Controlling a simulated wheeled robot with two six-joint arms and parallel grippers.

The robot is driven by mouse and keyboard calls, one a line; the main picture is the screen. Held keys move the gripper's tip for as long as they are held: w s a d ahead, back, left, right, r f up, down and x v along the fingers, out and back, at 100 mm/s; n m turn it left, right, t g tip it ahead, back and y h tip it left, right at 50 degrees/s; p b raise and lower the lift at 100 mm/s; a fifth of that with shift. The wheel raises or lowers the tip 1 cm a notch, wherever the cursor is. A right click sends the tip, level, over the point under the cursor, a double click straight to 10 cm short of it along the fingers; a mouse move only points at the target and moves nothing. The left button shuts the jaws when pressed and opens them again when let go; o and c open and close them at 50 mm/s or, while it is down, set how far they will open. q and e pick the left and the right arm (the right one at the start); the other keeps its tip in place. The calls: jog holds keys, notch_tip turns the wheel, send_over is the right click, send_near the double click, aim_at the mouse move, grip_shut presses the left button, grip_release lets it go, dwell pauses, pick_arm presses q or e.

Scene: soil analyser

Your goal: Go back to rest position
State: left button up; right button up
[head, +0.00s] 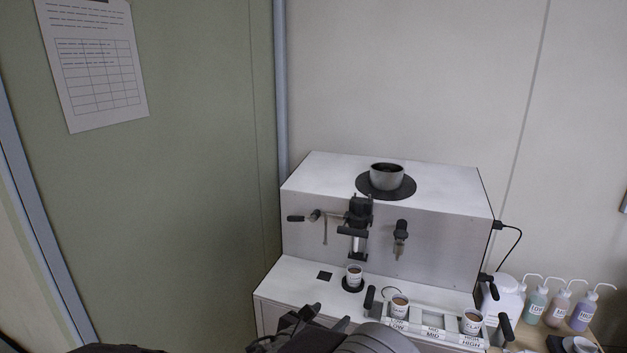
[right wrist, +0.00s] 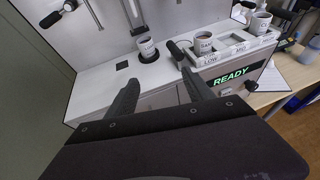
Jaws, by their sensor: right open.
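My right gripper (head: 328,316) is at the bottom edge of the head view, in front of the soil analyser (head: 390,240). In the right wrist view its two fingers (right wrist: 162,90) are apart with nothing between them. One labelled cup (head: 355,276) of brown soil stands upright on a black disc on the analyser's ledge. Another cup (head: 399,308) stands in the rack's LOW place and a third cup (head: 472,322) in the HIGH place. The MID place (head: 434,322) is empty. A green READY display (right wrist: 231,75) shows in the right wrist view. My left gripper is not in view.
A metal pot (head: 387,177) sits on a black disc on top of the analyser. Several wash bottles (head: 558,308) and a white jug (head: 504,300) stand on a wooden table at the right. A green wall panel (head: 190,170) is at the left.

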jog(key=s+d+r+m+g+h, duration=0.1)
jog(key=s+d+m+g, duration=0.15)
jog(key=d, duration=0.75)
jog(key=s+d+m+g+h, duration=0.1)
jog(key=d+m+g+h, duration=0.2)
jog(key=d, duration=0.6)
jog(key=s+d+f+m+g+y, duration=0.4)
jog(key=s+d+f+m+g, duration=0.15)
jog(key=s+m, duration=0.35)
jog(key=s+a+f+m+y, duration=0.6)
jog(key=s+a+m+y, duration=0.1)
jog(key=m, duration=0.8)
jog(key=s+a, duration=0.1)
jog(key=a, duration=0.1)
jog(key=shift+s+a+f+t, duration=0.3)
